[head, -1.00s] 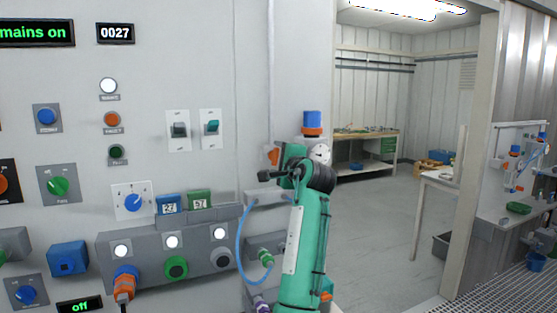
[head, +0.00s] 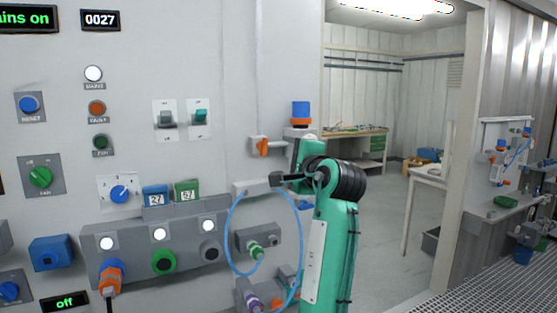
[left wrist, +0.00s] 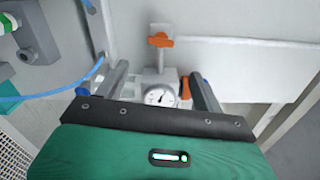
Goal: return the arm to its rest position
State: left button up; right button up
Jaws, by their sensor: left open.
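My left arm (head: 335,235), green with a black ribbed joint, rises from the bottom middle of the head view. My left gripper (head: 308,150) is at its top, in front of the wall fittings, with its fingers hidden there. In the left wrist view the left gripper (left wrist: 158,76) has two dark fingers spread apart with nothing held. A round white gauge (left wrist: 160,95) shows beyond and between them. The gauge is hidden in the head view. My right gripper is in neither view.
An orange valve handle (head: 262,147) and a blue-capped fitting (head: 300,112) are close to the gripper. A blue hose (head: 231,225) loops left of the arm, beside a socket box (head: 257,242). The control panel fills the left. Open floor (head: 395,210) lies right.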

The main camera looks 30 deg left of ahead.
pick_arm(q)
jog(key=shift+v, duration=0.85)
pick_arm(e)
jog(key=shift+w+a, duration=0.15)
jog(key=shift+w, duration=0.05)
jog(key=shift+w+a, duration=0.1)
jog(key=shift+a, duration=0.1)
